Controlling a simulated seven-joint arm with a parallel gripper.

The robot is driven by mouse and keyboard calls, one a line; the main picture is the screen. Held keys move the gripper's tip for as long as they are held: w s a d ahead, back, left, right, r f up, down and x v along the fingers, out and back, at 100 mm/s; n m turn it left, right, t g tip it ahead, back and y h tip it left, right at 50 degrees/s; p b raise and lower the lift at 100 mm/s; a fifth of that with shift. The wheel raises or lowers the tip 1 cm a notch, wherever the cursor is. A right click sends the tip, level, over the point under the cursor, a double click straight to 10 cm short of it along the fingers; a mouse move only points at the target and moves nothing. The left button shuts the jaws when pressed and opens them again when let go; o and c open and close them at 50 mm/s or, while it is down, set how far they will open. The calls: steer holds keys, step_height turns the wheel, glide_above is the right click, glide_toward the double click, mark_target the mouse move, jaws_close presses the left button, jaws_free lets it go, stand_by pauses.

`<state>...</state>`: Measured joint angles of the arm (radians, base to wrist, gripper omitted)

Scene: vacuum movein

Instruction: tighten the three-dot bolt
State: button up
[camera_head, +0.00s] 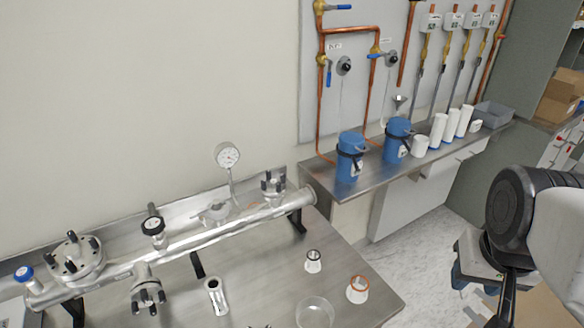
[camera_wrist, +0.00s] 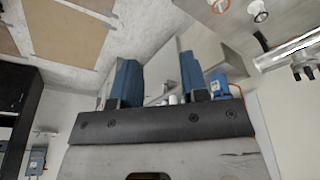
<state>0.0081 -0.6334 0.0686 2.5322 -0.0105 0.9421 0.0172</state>
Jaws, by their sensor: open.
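A steel vacuum pipe (camera_head: 190,243) lies along the back of the steel bench. The dot marks are too small to read, so I cannot tell which bolt has three dots. My gripper (camera_wrist: 160,78) shows two blue fingers, apart and empty, in the wrist view. It is away from the pipe, whose end (camera_wrist: 290,50) shows at the upper right there.
A pressure gauge (camera_head: 228,156), a black-topped valve (camera_head: 153,226) and a blue knob (camera_head: 24,273) rise from the pipe. Small cups (camera_head: 357,290) and a glass dish (camera_head: 315,313) stand on the bench. Blue dewars (camera_head: 350,160) stand on the back shelf.

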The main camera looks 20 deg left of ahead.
steer(key=m+g+y, duration=0.3)
steer(key=m+y, duration=1.5)
glide_toward(279, 187)
steer(key=shift+w+a+n, duration=0.3)
steer(key=shift+w+a, duration=0.05)
steer(key=shift+a, duration=0.05)
steer(key=shift+a, duration=0.15)
steer(key=a, duration=0.7)
steer(key=shift+a, duration=0.25)
steer(key=shift+s, duration=0.1)
jaws_close()
